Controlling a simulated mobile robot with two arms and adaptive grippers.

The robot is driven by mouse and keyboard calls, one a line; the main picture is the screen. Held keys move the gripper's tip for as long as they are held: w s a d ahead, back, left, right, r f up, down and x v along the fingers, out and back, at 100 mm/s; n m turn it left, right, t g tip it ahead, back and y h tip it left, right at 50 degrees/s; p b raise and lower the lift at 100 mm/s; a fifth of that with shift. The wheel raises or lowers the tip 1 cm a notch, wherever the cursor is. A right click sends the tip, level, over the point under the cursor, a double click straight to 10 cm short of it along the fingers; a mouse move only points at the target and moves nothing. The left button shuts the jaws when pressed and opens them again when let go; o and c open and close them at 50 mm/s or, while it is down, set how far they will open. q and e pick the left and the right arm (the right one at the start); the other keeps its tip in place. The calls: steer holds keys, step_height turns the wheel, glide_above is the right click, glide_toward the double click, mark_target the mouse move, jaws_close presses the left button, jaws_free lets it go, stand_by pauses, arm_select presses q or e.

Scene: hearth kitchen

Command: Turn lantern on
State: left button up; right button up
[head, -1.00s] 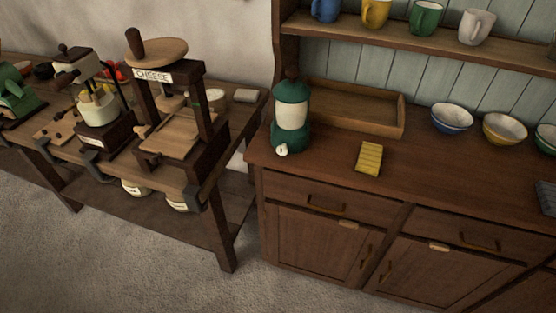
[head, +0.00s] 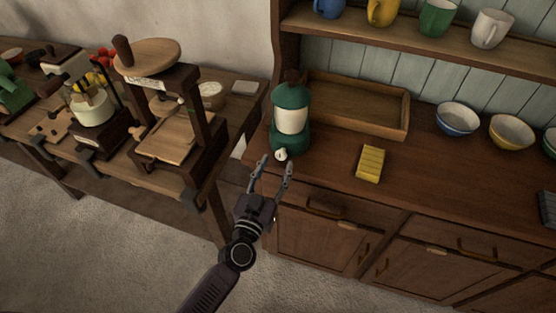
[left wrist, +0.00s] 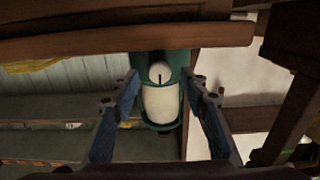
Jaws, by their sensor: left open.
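The lantern (head: 291,116) is green with a pale glass middle and stands upright at the left front of the wooden cabinet top. A small white knob (head: 281,155) with a dark line sits low on its front. My left gripper (head: 275,163) is open and empty, its fingertips just in front of the knob. In the left wrist view the lantern (left wrist: 161,103) appears upside down between the two open fingers, with the knob (left wrist: 160,72) between and beyond the fingertips. I cannot tell whether any finger touches it. My right gripper is out of view.
A yellow sponge-like block (head: 370,164) lies right of the lantern on the cabinet top (head: 430,180). A wooden tray (head: 375,122) stands behind. Bowls (head: 457,120) stand farther right. A cheese press (head: 165,110) stands on the left workbench.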

arm_select(q)
steer(key=shift+x, duration=1.1)
steer(key=shift+c, duration=0.2)
jaws_close()
steer(key=n, duration=0.3)
steer(key=shift+n, duration=2)
